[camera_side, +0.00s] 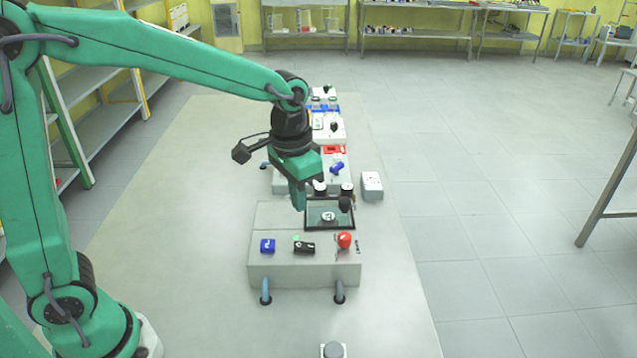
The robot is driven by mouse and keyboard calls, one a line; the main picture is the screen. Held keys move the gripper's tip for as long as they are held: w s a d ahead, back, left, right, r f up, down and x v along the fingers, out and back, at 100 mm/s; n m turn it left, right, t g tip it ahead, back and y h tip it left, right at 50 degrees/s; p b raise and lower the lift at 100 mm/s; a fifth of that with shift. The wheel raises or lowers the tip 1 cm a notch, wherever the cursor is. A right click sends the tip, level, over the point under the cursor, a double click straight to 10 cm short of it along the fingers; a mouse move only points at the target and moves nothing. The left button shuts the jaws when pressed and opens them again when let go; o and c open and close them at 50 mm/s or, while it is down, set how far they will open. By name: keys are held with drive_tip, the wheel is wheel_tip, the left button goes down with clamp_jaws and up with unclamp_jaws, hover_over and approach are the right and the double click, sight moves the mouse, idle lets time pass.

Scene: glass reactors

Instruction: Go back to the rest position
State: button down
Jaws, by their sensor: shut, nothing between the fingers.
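My gripper (299,196) hangs from my green arm, fingers pointing down, above the row of grey devices in the middle of the table. It is shut and empty. It appears just behind and above the nearest grey device (282,269), near the left edge of that device's dark framed panel (317,216). From this angle I cannot tell whether the fingers touch anything. My arm reaches across from the left of the picture.
The near device carries a blue switch (267,246), a black knob (304,248) and a red knob (345,240). A small white box (372,186) stands right of the row. The table (190,210) is clear on the left. Shelves (105,100) stand beyond it.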

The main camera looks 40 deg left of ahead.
drive_tip(key=s+a+r+n+t, duration=0.1)
drive_tip(key=s+a+r+t, duration=0.1)
drive_tip(key=s, duration=0.6)
drive_tip(key=s+a+r+n+t, duration=0.1)
drive_tip(key=s+a+r+t, duration=0.1)
drive_tip(key=s+a+r, duration=0.2)
drive_tip(key=s+a, duration=0.2)
drive_tip(key=s, duration=0.2)
drive_tip(key=shift+a+n+t, duration=0.2)
drive_tip(key=shift+n+t, duration=0.1)
drive_tip(key=shift+t, duration=0.1)
